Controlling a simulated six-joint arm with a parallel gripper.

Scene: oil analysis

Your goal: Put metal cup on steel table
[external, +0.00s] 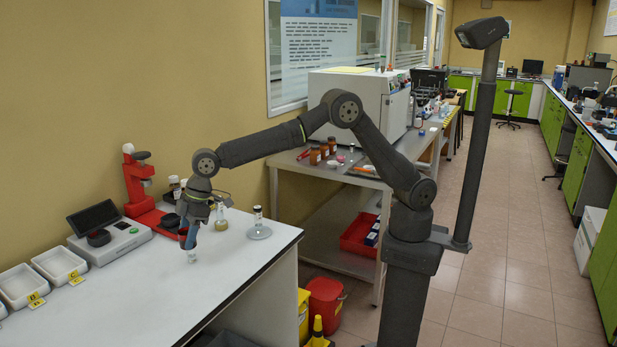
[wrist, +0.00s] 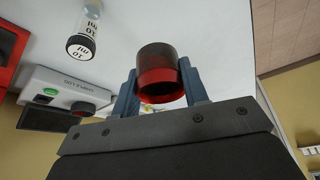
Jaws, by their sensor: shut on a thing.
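My gripper (external: 189,242) is over the white bench, pointing down, with its fingers closed around a cup. In the wrist view, the cup (wrist: 160,72) is a dark, glossy cylinder with a red lower part, between my two blue-grey fingers (wrist: 158,82). The steel table (external: 345,176) stands to the right of the bench, behind my arm, with a grey top and a lower shelf.
On the white bench (external: 215,280) are a red instrument (external: 137,185), a grey device (external: 112,238), white trays (external: 60,264) and a glass vessel (external: 258,228). A labelled vial (wrist: 82,35) is near the cup. Brown bottles (external: 315,156) and a white machine (external: 360,100) occupy the steel table.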

